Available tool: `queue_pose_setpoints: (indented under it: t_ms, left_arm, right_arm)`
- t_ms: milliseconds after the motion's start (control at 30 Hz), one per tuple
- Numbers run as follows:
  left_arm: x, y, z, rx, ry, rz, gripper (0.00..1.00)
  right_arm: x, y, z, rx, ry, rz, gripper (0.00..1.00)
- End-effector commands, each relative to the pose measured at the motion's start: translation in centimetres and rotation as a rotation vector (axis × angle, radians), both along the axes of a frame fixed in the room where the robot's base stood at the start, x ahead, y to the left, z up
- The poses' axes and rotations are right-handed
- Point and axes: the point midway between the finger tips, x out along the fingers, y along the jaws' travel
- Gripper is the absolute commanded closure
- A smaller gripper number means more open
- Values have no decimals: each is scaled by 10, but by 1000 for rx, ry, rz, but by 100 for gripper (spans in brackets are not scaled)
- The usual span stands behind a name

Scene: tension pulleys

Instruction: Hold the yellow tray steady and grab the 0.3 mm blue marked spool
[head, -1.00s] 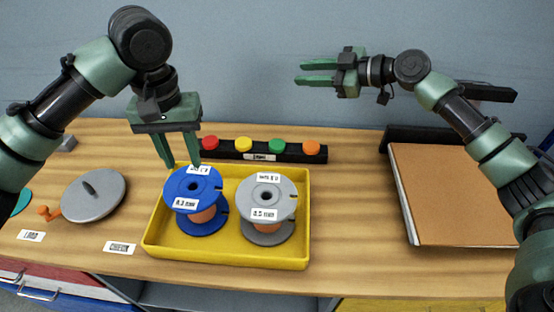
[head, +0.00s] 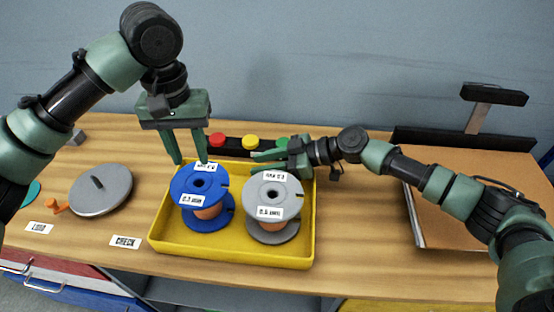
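The yellow tray (head: 232,254) stands on the wooden table and holds two spools. The blue spool (head: 186,187) with a white label is on the left; its label is hard to read now. The grey spool (head: 260,186) is on the right. Both stand upright on end with copper-coloured windings. My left gripper (head: 191,161) is open and points down at the tray's back left, just behind the blue spool. My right gripper (head: 256,161) points left, low over the tray's back right edge, behind the grey spool. Its fingers look apart with nothing between them; contact with the tray is unclear.
A black strip with coloured buttons (head: 250,142) lies behind the tray, partly covered by my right gripper. A grey disc (head: 101,189) with a handle, an orange part (head: 56,206) and CHECK label (head: 125,242) are left. A brown board (head: 440,220) lies right.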

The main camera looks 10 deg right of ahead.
Motion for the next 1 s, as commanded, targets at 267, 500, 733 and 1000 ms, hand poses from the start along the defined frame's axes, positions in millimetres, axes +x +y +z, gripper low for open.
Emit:
queue_pose_setpoints:
  t_ms: [267,500,733,1000]
  left_arm:
    - [0,0,0,0,0,0,64]
    - [0,0,0,0,0,0,64]
    - [0,0,0,0,0,0,64]
    - [0,0,0,0,0,0,64]
  right_arm:
    - [7,19,-8,0,0,-1,69]
    - [7,19,-8,0,-1,-2,69]
    - [7,19,-8,0,-1,-2,100]
    - [7,19,-8,0,-1,-2,100]
